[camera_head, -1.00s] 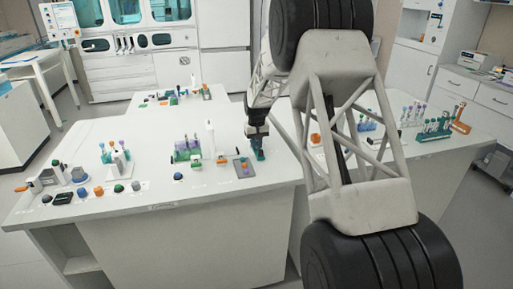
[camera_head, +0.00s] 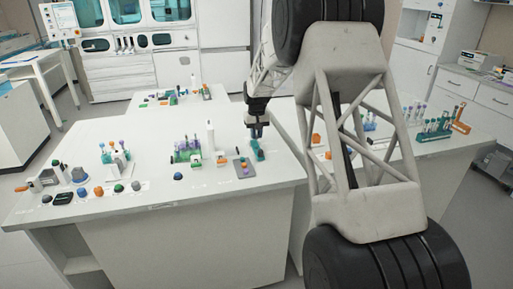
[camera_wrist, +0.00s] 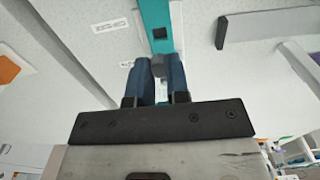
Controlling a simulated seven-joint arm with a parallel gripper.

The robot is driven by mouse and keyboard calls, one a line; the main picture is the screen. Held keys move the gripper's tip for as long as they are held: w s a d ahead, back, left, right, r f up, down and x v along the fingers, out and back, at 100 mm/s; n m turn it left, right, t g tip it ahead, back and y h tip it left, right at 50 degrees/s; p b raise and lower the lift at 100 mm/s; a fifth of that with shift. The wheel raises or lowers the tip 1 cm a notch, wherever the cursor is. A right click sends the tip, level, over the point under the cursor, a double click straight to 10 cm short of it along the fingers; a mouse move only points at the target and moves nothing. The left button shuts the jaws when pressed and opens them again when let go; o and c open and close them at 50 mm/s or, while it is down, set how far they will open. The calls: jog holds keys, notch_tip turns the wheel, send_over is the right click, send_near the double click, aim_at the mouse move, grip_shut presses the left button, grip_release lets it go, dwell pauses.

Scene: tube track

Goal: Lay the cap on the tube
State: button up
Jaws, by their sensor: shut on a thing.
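My gripper (camera_head: 256,135) points down just above a small teal holder (camera_head: 257,151) on the white bench. In the wrist view, its two blue fingers (camera_wrist: 155,70) are shut on a small grey piece (camera_wrist: 158,66), which looks like the cap. The teal holder, with a dark square opening (camera_wrist: 160,34), shows just beyond the fingertips. Capped tubes stand in a green rack (camera_head: 187,156) left of my gripper. I cannot tell which tube goes with this cap.
A white upright item (camera_head: 211,138) stands near the green rack. The front middle is clear.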

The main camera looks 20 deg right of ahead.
jog(key=shift+r, duration=0.45)
jog(key=shift+s+a+r, duration=0.15)
jog(key=shift+a+r, duration=0.25)
jog(key=s+a+r, duration=0.4)
jog(key=a+r, duration=0.5)
jog(key=a, duration=0.3)
jog(key=shift+w+a+f+n, duration=0.55)
jog(key=shift+w+a+n, duration=0.5)
jog(key=shift+a, duration=2.3)
jog(key=shift+w+a+f+n, duration=0.6)
jog(key=shift+w+a+n, duration=0.4)
jog(key=shift+a, duration=2.4)
jog(key=shift+w+a+f+n, duration=0.55)
jog(key=shift+w+a+n, duration=0.45)
jog(key=shift+a, duration=2.35)
